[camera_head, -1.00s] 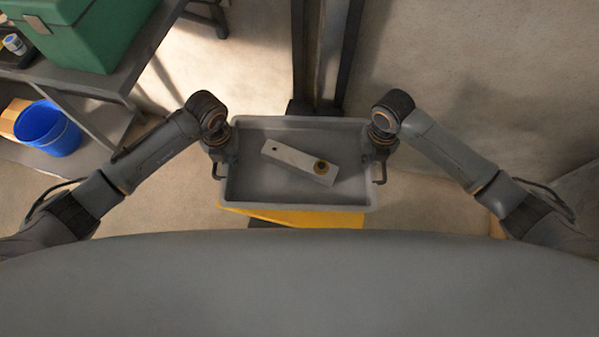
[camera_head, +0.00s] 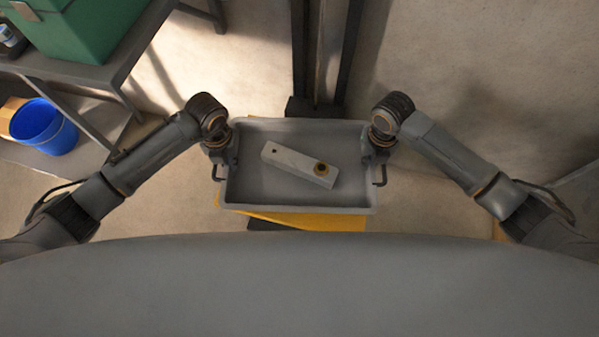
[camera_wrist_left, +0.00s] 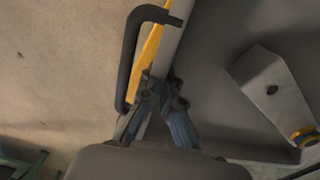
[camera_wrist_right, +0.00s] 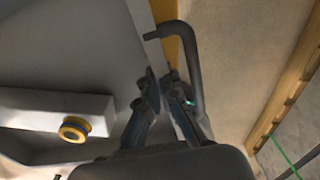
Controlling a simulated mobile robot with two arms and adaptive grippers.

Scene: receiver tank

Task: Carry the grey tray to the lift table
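The grey tray (camera_head: 300,203) is level in the middle of the head view, between my two grippers. A pale bar (camera_head: 290,160) with a brass ring (camera_head: 320,169) lies at a slant in it. My left gripper (camera_wrist_left: 161,88) has its fingers on both sides of the tray's left wall, beside a dark handle (camera_wrist_left: 128,60). My right gripper (camera_wrist_right: 161,86) has its fingers on both sides of the right wall, beside the other handle (camera_wrist_right: 193,60). A yellow surface (camera_head: 300,221) shows below the tray's near edge; I cannot tell whether they touch.
A dark upright mast (camera_head: 322,60) stands just beyond the tray. At the left is a grey shelf unit (camera_head: 105,76) with a green box (camera_head: 85,30) on top and a blue bucket (camera_head: 42,126) lower down. Bare floor (camera_head: 470,60) lies to the right of the mast.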

